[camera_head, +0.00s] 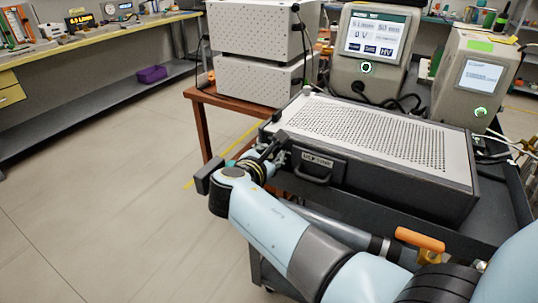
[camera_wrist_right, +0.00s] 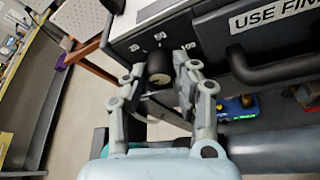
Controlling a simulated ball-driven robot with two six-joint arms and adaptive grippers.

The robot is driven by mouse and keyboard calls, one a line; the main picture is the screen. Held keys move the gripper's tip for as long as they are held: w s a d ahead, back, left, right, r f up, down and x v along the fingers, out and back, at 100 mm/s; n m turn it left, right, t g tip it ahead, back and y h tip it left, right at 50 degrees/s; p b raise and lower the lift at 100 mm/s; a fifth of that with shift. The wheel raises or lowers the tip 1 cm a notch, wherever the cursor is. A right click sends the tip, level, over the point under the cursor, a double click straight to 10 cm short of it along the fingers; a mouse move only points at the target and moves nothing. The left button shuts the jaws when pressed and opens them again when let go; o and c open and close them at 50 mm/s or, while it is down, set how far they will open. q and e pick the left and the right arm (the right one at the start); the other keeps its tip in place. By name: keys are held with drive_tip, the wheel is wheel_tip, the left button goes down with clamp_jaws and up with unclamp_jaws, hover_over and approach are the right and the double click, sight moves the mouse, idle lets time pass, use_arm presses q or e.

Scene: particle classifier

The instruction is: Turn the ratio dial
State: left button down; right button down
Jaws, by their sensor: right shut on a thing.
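The ratio dial (camera_wrist_right: 159,66) is a dark round knob on the front panel of the grey-and-black box (camera_head: 368,133). In the right wrist view, white number marks stand around it, with 50 near the top. My right gripper (camera_wrist_right: 160,78) has one finger on each side of the dial and is shut on it. In the head view my right gripper (camera_head: 272,152) is at the left end of the box's front, and its wrist and fingers hide the dial. My left gripper is in neither view.
A black handle (camera_head: 314,167) sticks out of the box front just right of my right gripper, under a label. Two instruments with lit screens (camera_head: 374,37) (camera_head: 478,78) and stacked perforated boxes (camera_head: 259,78) stand behind.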

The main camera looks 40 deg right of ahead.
drive_tip(key=shift+s+f+m+t+b, duration=0.1)
drive_tip(key=shift+f+m+t+b, duration=0.2)
drive_tip(key=shift+m+t+b, duration=0.5)
drive_tip(key=m+b, duration=0.2)
drive_tip(key=b, duration=0.2)
drive_tip(key=shift+f+t, duration=0.1)
drive_tip(key=shift+t, duration=0.3)
drive_tip(key=shift+s+m+b, duration=0.1)
drive_tip(key=shift+m+b, duration=0.3)
drive_tip(key=shift+b, duration=0.2)
drive_tip(key=shift+m+t+b, duration=0.4)
drive_tip(key=shift+b, duration=0.1)
drive_tip(key=shift+r, duration=0.2)
drive_tip(key=c, duration=1.1)
unclamp_jaws()
